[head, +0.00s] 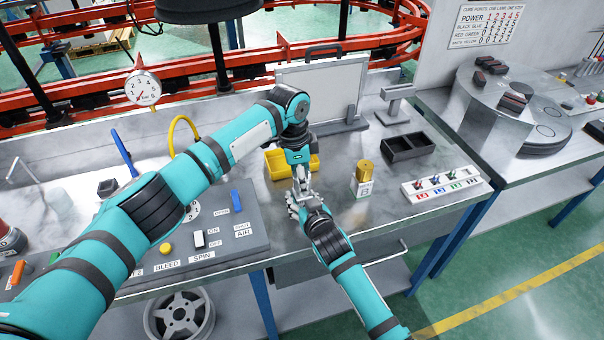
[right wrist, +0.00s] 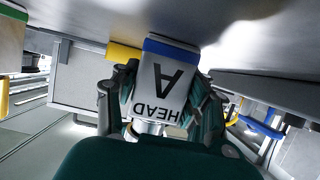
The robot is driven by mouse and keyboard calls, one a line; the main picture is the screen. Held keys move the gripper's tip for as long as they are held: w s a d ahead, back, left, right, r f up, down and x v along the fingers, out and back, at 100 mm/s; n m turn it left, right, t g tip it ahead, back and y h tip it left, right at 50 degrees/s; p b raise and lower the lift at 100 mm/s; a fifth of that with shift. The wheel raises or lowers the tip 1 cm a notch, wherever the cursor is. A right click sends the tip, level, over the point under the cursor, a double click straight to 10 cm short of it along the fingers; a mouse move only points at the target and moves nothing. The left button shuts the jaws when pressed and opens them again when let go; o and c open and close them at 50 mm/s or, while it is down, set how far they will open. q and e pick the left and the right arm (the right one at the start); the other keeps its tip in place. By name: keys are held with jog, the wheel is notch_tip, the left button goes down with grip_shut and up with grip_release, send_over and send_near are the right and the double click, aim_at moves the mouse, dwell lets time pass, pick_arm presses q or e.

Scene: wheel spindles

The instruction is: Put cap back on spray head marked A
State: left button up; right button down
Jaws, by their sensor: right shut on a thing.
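The spray head marked A (right wrist: 160,85) is a white block lettered HEAD A, with a blue band at one end and a bare metal piece at the other. In the right wrist view it sits between the fingers of my right gripper (right wrist: 160,100), which is shut on it. In the head view my right gripper (head: 302,203) is low at the bench's front edge and mostly hides the head. My left gripper (head: 300,182) points down just above it, and its jaw opening is too small to judge. I cannot make out a loose cap.
A white block marked B (head: 361,188) with a brass cylinder (head: 365,170) stands to the right. A yellow bin (head: 273,169) is behind the grippers. A black bin (head: 408,147) and a white labelled rack (head: 440,184) are further right. A control panel (head: 245,218) lies left.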

pick_arm(q)
jog(key=shift+f, duration=0.65)
dwell(0.5)
jog(key=m, duration=0.5)
jog(key=shift+w+m+g, duration=0.1)
jog(key=shift+m+g, duration=0.2)
jog(key=shift+m, duration=0.1)
jog(key=m, duration=0.5)
jog(key=shift+m+g, duration=0.3)
jog(key=m+y, duration=0.1)
jog(key=m, duration=1)
jog(key=shift+y, duration=0.4)
jog(key=o, duration=0.9)
